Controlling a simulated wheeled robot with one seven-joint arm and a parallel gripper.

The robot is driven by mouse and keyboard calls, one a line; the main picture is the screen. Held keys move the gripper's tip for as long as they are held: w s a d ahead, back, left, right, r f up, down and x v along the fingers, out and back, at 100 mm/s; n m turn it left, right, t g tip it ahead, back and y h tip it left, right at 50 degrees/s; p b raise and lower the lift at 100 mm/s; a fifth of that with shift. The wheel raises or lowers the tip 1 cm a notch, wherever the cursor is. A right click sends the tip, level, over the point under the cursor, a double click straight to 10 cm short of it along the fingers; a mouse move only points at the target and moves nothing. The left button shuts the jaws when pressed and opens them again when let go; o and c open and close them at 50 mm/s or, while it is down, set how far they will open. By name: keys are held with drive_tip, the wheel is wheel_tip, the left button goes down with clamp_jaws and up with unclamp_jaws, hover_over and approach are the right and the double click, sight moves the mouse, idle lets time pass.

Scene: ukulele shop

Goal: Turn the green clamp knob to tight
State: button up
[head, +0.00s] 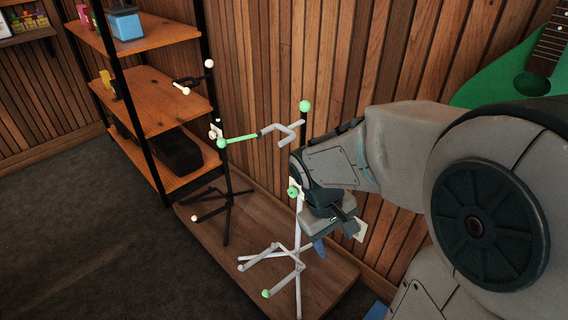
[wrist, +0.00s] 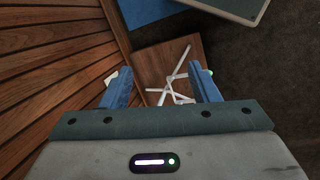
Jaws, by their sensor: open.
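A white ukulele stand (head: 299,240) with green tips stands upright on a low wooden platform. The green clamp knob (head: 293,191) appears on its post, just left of my wrist in the head view. My gripper (head: 335,232) points down beside the post, to the right of and below the knob. In the wrist view my gripper (wrist: 162,80) is open, with nothing held between its blue fingers. The stand's white legs (wrist: 173,85) show below and between the fingers. A small green spot shows beside the right finger; I cannot tell which part it is.
A black stand (head: 228,190) with a green-tipped arm is to the left, near a wooden shelf unit (head: 150,95). The slatted wall (head: 350,50) is close behind. A pale tag-like piece (head: 360,230) is right of my gripper. Dark floor (head: 90,240) is clear at left.

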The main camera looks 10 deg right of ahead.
drive_tip(key=w+f+n+h+b, duration=0.2)
drive_tip(key=w+f+n+h, duration=0.4)
drive_tip(key=w+f, duration=0.1)
drive_tip(key=n+t+h+b, duration=0.2)
drive_tip(key=n+t+h, duration=0.3)
drive_tip(key=n+t, duration=0.9)
approach(291, 193)
drive_tip(key=shift+n+g, duration=0.6)
drive_tip(key=shift+n, duration=0.1)
drive_tip(key=b+x, duration=0.3)
drive_tip(key=x, duration=0.7)
drive_tip(key=shift+w+r+b, duration=0.2)
drive_tip(key=shift+w+b, duration=0.1)
drive_tip(key=shift+w, duration=0.05)
drive_tip(key=shift+c, duration=0.3)
drive_tip(key=shift+a, duration=0.1)
drive_tip(key=c, duration=0.9)
